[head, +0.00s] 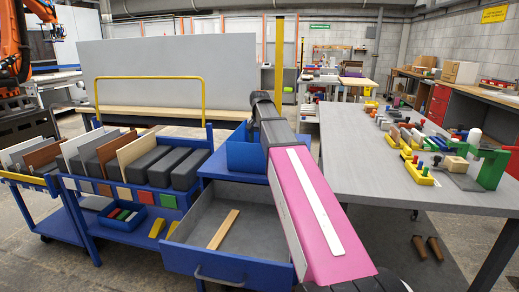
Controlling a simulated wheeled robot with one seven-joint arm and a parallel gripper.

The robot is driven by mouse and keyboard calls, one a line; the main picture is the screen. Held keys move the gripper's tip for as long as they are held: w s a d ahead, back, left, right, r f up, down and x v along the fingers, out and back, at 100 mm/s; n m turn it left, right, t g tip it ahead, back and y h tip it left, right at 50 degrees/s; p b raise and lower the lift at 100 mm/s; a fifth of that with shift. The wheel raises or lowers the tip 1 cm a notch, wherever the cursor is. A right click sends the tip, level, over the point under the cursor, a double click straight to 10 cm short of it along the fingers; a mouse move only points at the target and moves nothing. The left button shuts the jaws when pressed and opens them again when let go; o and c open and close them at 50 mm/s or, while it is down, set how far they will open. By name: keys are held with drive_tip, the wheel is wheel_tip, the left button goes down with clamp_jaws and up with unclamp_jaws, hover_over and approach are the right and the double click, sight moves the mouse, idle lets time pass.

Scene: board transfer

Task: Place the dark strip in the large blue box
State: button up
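The large blue box (243,153) stands on a blue stand behind the open drawer, partly covered by my arm. Its inside is mostly hidden. I cannot single out the dark strip; a light wooden strip (223,229) lies in the open grey-floored drawer (218,269), slanting and apart from its walls. My pink arm rises from the bottom and passes in front of the box and the right side of the drawer. My gripper does not show; the arm's far visible end is a black joint.
At left, a blue cart (95,232) holds upright boards, dark grey blocks and a small blue tray (124,217) of coloured pieces. A grey table (370,172) at right carries coloured fixtures at its far side. Two brown pieces (427,248) lie on the floor below it.

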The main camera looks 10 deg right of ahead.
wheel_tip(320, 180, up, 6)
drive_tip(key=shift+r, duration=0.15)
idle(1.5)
